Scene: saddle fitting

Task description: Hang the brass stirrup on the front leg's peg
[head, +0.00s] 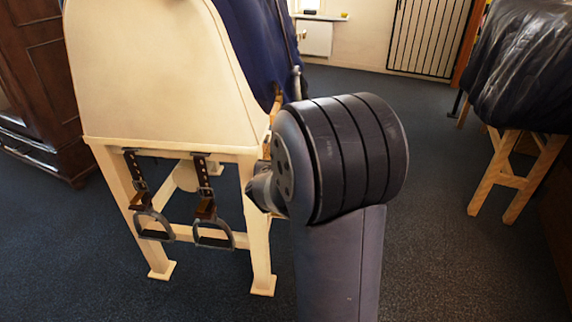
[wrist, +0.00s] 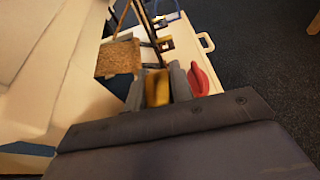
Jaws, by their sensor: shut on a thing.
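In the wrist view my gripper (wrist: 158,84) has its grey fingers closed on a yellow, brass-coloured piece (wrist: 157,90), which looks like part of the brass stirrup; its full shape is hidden. In the head view my arm hides the gripper and what it holds. The cream wooden stand (head: 180,75) is left of my arm, with its right-hand leg (head: 259,225) beside it. I cannot make out a peg on a leg. Two dark stirrups, one at left (head: 152,222) and one at right (head: 213,235), hang from straps on the stand's near side.
The wrist view shows a brown, cork-like block (wrist: 118,58), a red rounded piece (wrist: 204,77) right of the fingers, and a pale board (wrist: 205,42). A covered wooden stand (head: 500,175) is at right, a dark cabinet (head: 35,90) at left. Dark carpet is open between.

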